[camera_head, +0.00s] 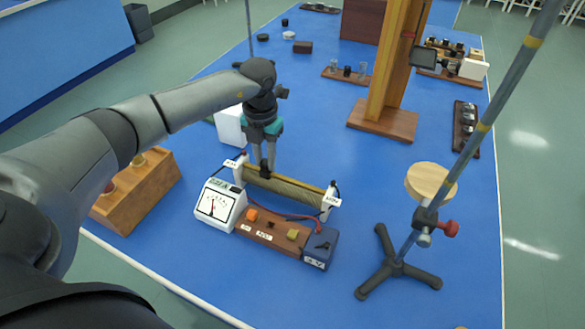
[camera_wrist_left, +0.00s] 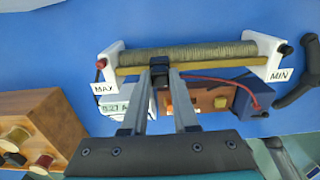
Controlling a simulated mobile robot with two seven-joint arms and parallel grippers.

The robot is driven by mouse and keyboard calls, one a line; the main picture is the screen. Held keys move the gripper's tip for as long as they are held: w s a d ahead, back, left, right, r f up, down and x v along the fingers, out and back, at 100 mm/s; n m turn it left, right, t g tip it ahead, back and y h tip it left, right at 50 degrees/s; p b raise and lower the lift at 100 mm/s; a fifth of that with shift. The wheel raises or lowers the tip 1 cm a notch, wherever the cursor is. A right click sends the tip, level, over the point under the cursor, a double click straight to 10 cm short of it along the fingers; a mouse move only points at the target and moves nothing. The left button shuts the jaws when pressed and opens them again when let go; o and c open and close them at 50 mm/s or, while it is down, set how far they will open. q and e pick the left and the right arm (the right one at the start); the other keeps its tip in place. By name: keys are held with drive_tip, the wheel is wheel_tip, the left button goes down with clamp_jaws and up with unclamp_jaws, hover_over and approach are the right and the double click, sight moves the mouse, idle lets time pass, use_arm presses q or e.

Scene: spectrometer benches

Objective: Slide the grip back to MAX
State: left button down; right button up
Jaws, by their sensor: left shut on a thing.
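The sliding rheostat has a long wire-wound coil (camera_head: 288,191) between two white end blocks, with a brass-coloured rod along it. In the left wrist view the MAX label (camera_wrist_left: 103,89) is at the left end and the MIN label (camera_wrist_left: 280,76) at the right end. The black grip (camera_wrist_left: 159,66) is on the rod, nearer the MAX end and apart from that end block. My left gripper (camera_head: 266,170) points down over the rheostat and is shut on the grip; its fingers partly hide it. My right gripper is in neither view.
In front of the coil are a white meter (camera_head: 219,204), a brown board (camera_head: 266,235) and a blue box (camera_head: 320,248), with a red lead. A wooden block (camera_head: 140,190) is at left. A tripod stand (camera_head: 397,269) is at right.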

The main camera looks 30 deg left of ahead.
use_arm(q)
drive_tip(key=a, duration=0.4)
drive_tip(key=shift+s+b, duration=0.1)
drive_tip(key=shift+b, duration=0.2)
drive_tip(key=shift+a, duration=0.5)
drive_tip(key=c, duration=0.7)
unclamp_jaws()
drive_tip(key=shift+a, duration=0.1)
drive_tip(key=shift+r, duration=0.1)
wheel_tip(320, 180, up, 15)
drive_tip(key=shift+r+p, duration=0.1)
drive_tip(key=shift+p, duration=0.7)
drive_tip(key=shift+s, duration=0.15)
